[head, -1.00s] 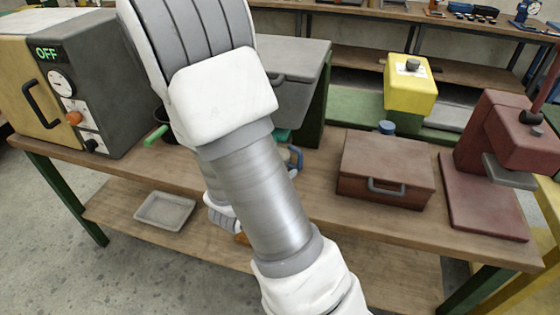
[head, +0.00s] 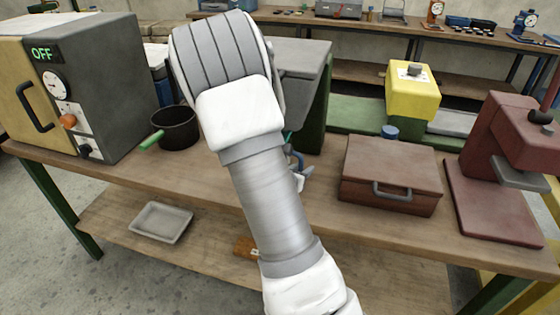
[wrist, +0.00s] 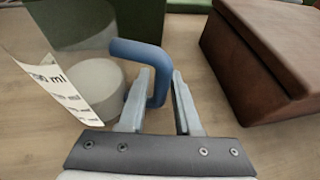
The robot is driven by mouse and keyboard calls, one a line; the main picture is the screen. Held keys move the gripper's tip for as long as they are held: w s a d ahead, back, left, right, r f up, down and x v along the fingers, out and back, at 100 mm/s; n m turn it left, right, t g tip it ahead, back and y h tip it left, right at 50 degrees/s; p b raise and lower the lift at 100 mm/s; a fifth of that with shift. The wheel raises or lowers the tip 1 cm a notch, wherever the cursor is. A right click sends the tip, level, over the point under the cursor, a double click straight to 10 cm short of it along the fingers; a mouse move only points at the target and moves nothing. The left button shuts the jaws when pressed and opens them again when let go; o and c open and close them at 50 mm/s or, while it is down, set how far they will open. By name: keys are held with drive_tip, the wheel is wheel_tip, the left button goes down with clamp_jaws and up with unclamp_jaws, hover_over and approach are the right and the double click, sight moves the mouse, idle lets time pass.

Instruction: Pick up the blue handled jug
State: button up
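The jug (wrist: 88,88) stands at the left of the wrist view, with a clear body and a paper scale marked in ml. Its blue handle (wrist: 138,50) points toward the right. My gripper (wrist: 162,72) is open, with its two fingers on either side of the lower upright part of the handle. A gap shows between the handle and the right finger; I cannot tell whether the left finger touches.
A brown case (head: 390,172) lies just right of the handle. A dark pot (head: 178,128) with a green handle and a grey oven (head: 105,85) stand left. A red press (head: 505,165) stands at the right.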

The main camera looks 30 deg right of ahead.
drive_tip(key=shift+w+d+f, duration=0.15)
drive_tip(key=shift+w+d, duration=0.15)
drive_tip(key=shift+d, duration=0.15)
clamp_jaws()
idle(1.1)
